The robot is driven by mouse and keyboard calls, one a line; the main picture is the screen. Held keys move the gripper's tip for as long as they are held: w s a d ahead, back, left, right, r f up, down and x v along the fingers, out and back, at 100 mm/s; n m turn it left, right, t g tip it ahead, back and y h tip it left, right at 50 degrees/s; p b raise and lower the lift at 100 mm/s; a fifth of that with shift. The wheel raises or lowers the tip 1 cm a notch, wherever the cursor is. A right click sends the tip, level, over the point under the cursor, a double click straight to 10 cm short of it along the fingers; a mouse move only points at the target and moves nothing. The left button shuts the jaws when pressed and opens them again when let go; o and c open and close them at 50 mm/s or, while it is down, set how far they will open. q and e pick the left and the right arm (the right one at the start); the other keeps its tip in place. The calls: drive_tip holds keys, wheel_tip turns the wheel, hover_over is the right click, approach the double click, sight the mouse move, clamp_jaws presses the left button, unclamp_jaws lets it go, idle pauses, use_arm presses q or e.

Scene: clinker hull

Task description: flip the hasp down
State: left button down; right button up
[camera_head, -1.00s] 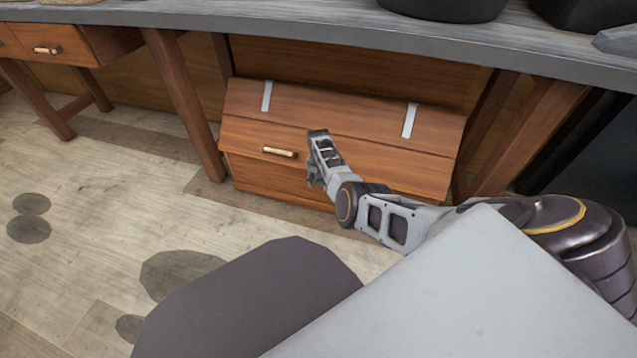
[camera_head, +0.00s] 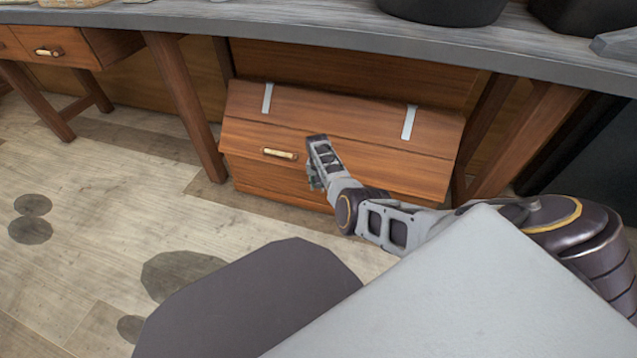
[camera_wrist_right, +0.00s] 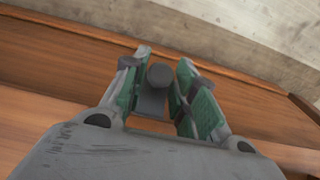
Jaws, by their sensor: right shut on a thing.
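The wooden chest (camera_head: 245,133) stands under the bench, with its lid (camera_head: 340,112) down over the front and two pale metal straps on it. My right gripper (camera_head: 314,160) is at the middle of the chest's front. In the right wrist view the fingers of my right gripper (camera_wrist_right: 162,78) are closed around a dark grey piece with a round knob, which looks like the hasp (camera_wrist_right: 152,103). In the head view the gripper hides the hasp, so its angle cannot be told. My left gripper is not in view.
A light handle (camera_head: 280,154) is on the chest front, left of my right gripper. The grey bench top (camera_head: 300,30) overhangs the chest, and a wooden leg (camera_head: 185,105) stands to its left. The floor (camera_head: 100,220) at front left is clear.

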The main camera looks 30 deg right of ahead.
drive_tip(key=shift+h+p, duration=0.3)
drive_tip(key=shift+p, duration=0.15)
drive_tip(key=shift+f+t+h+p, duration=0.3)
drive_tip(key=shift+t+h+p, duration=0.1)
drive_tip(key=shift+t+p, duration=0.25)
drive_tip(key=shift+d+f+t+h+p, duration=0.15)
drive_tip(key=shift+f+t+h+p, duration=0.15)
drive_tip(key=shift+t+h+p, duration=0.25)
drive_tip(key=shift+w+d+f+t+h+b, duration=0.1)
drive_tip(key=shift+w+f+t+h+b, duration=0.1)
drive_tip(key=shift+f+t+h+b, duration=0.35)
drive_tip(key=shift+w+d+t+h, duration=0.15)
drive_tip(key=shift+t+h, duration=0.1)
drive_tip(key=shift+h, duration=0.35)
drive_tip(key=shift+r, duration=0.1)
drive_tip(key=o, duration=0.9)
